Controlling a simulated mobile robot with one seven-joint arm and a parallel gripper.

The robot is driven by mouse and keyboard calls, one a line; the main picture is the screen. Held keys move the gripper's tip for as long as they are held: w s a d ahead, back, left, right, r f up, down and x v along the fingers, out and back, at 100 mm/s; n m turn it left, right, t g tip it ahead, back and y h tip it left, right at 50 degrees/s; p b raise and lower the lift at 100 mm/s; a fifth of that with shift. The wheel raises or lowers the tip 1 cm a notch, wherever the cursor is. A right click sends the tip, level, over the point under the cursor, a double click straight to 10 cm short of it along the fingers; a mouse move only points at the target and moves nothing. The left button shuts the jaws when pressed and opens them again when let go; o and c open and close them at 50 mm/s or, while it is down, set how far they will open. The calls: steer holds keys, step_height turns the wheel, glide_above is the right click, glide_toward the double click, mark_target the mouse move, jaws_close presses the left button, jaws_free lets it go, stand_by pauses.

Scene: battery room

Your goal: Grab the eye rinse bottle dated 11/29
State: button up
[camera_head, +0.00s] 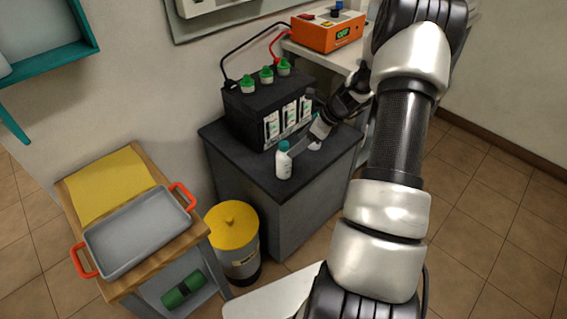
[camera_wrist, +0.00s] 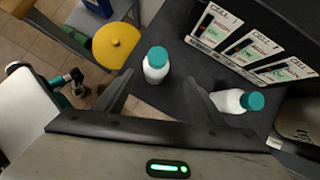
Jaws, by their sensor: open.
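A white bottle with a teal cap (camera_head: 283,162) stands upright near the front edge of the dark cabinet top. In the wrist view this bottle (camera_wrist: 155,68) is ahead of and between my fingertips. A second white bottle with a teal cap (camera_wrist: 232,101) is to the right, outside the right finger; in the head view it is mostly hidden by my gripper. No date is readable on either bottle. My gripper (camera_wrist: 159,80) is open and empty, low over the cabinet top; in the head view it is just right of the first bottle.
A black battery (camera_head: 255,112) with green caps and cell labels stands behind the bottles. The dark cabinet top (camera_head: 262,170) has narrow free room in front. A yellow-lidded bin (camera_head: 233,225) and a cart with a grey tray (camera_head: 140,232) are left. An orange charger (camera_head: 328,32) is behind.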

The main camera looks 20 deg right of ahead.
mark_target(284, 156)
steer(key=x, duration=0.3)
steer(key=b+x, duration=0.1)
steer(key=x, duration=0.2)
steer(key=b+x, duration=0.1)
steer(key=x, duration=0.2)
steer(key=shift+s+a+f, duration=0.2)
steer(key=shift+a+f, duration=0.1)
steer(key=shift+a, duration=0.15)
steer(key=shift+r, duration=0.1)
steer(key=c, duration=1.3)
